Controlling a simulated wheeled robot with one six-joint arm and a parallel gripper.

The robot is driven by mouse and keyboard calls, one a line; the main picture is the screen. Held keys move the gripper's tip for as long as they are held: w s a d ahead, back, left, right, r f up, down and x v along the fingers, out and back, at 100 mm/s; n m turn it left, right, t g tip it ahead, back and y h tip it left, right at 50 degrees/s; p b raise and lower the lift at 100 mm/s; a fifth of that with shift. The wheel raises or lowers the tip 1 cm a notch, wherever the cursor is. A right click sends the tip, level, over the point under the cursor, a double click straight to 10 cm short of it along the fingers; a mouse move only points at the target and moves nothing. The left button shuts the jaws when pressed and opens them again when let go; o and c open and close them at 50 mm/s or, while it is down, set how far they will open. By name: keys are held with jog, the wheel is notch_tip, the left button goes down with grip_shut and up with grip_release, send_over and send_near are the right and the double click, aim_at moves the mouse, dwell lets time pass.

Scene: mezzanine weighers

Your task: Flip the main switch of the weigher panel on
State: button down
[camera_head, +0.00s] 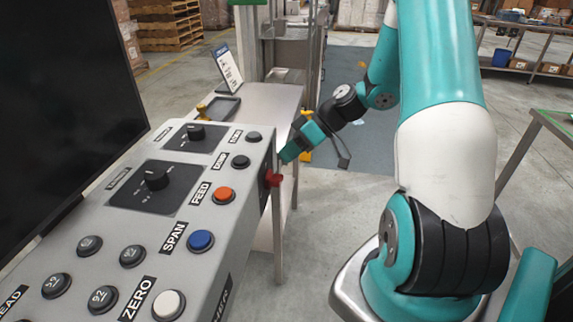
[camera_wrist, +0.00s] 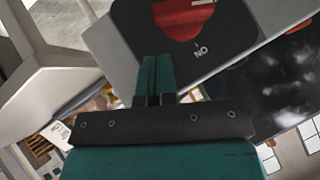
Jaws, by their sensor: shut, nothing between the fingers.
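The weigher panel (camera_head: 190,245) is a grey sloped console at the left in the head view. Its red main switch (camera_head: 272,179) sits on a dark plate on the panel's right side face. My gripper (camera_head: 287,157) is beside that side face, close to the switch. In the wrist view my gripper (camera_wrist: 155,62) is shut and empty, its tips just short of the switch in the picture. I cannot tell whether they touch.
The panel top carries black rotary knobs (camera_head: 157,180), an orange button (camera_head: 224,195), a blue button (camera_head: 201,240) and a white button (camera_head: 168,305). A dark screen (camera_head: 65,90) stands at the left. A bench (camera_head: 270,100) with a tray (camera_head: 220,108) is behind the panel. Open floor lies right of the panel.

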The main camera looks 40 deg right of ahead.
jog(key=shift+s+a+f, duration=0.25)
jog(key=shift+f, duration=0.45)
jog(key=shift+s+a+f, duration=0.2)
jog(key=shift+s+f, duration=0.05)
jog(key=shift+f, duration=0.45)
